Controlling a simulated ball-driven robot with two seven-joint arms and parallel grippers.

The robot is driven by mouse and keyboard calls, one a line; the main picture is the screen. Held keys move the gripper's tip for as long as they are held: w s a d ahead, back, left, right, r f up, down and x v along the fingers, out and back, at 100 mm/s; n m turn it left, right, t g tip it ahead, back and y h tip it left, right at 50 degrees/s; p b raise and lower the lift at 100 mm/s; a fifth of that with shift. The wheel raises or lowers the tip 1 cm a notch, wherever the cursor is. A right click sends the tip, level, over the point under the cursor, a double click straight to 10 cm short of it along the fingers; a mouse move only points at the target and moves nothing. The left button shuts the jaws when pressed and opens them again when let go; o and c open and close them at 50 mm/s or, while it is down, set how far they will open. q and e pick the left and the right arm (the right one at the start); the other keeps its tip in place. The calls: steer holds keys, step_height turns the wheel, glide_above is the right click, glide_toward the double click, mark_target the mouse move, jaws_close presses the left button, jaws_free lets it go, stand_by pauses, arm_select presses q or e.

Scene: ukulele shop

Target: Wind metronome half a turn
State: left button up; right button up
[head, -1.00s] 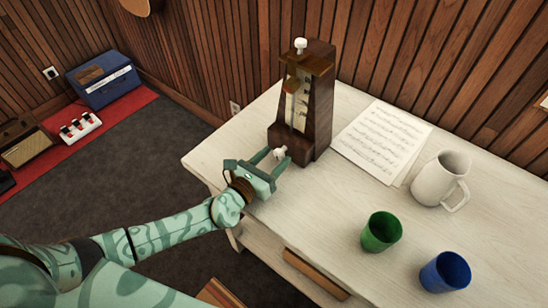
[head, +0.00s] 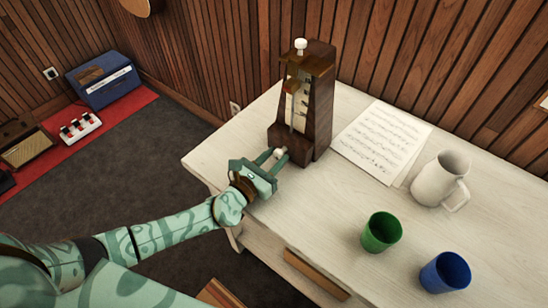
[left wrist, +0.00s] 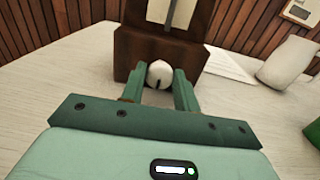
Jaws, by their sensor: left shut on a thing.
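The dark wooden metronome (head: 318,125) stands upright near the back left of the white table. A white winding key (head: 281,152) sticks out low on its side facing my left gripper. My left gripper (head: 276,156) is shut on this key, with one green finger on each side of it. In the left wrist view, the key (left wrist: 160,73) shows as a round white knob between the two fingertips, in front of the metronome's base (left wrist: 130,60). My right gripper is not in view.
Sheet music (head: 382,141) lies right of the metronome. A white pitcher (head: 440,181), a green cup (head: 381,232) and a blue cup (head: 445,272) stand farther right. The wood-panelled wall (head: 222,60) is close behind. The table's middle is clear.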

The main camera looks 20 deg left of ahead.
arm_select(q)
steer(key=o, duration=0.9)
steer(key=shift+o, duration=0.2)
steer(key=v, duration=1.6)
steer(key=shift+s+p, duration=0.2)
steer(key=shift+p, duration=0.1)
